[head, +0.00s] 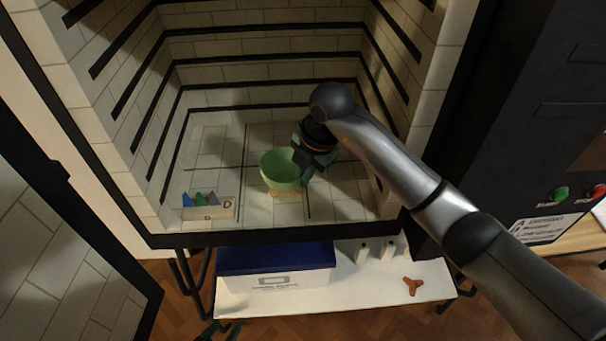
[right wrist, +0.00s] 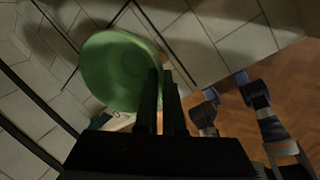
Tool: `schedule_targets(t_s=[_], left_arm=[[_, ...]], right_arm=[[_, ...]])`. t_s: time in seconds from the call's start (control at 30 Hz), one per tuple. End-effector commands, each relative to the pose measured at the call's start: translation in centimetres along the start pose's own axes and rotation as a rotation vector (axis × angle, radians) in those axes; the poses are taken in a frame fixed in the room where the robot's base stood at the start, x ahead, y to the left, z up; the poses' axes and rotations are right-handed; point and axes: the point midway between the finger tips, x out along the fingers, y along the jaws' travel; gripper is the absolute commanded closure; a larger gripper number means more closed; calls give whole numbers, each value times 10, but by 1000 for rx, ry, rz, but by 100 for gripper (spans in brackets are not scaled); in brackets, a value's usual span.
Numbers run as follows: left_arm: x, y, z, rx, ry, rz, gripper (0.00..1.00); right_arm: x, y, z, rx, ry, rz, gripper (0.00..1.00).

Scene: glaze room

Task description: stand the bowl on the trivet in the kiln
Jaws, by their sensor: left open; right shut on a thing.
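The green bowl (head: 280,169) is upright inside the kiln (head: 225,150), low over its tiled floor. My right gripper (head: 306,160) is shut on the bowl's right rim. The bowl also shows beyond the fingers in the right wrist view (right wrist: 112,70). A small orange-tan piece, apparently the trivet (head: 287,194), shows just below the bowl, which hides most of it. I cannot tell whether bowl and trivet touch. My left gripper (head: 214,328) is open and empty at the bottom edge, low in front of the kiln, only partly in view.
A small box marked D (head: 222,210) with blue and green pieces stands left of the bowl. Below the kiln, a white shelf (head: 340,298) holds a blue-lidded box (head: 275,258), small pale bottles (head: 375,250) and an orange three-armed piece (head: 413,286). Dark rods line the kiln walls.

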Motion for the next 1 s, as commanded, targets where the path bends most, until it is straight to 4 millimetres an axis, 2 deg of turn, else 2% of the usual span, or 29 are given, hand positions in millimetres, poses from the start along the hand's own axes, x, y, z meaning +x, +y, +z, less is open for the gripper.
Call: schedule_targets(t_s=[0.13, 0.2, 0.43, 0.77, 0.87, 1.0], left_arm=[[2, 0, -1, 2, 5, 0, 50], [2, -1, -4, 2, 7, 0, 50], [2, 0, -6, 3, 12, 0, 50], [1, 0, -7, 3, 12, 0, 50], [0, 0, -6, 2, 11, 1, 50], [-2, 0, -5, 2, 8, 0, 50]], right_arm=[[2, 0, 0, -1, 0, 2, 100], [2, 0, 0, 0, 0, 0, 87], [2, 0, 0, 0, 0, 0, 63], [-4, 0, 0, 0, -1, 0, 63], [-17, 1, 1, -1, -3, 3, 63], [-47, 2, 1, -1, -4, 5, 63]])
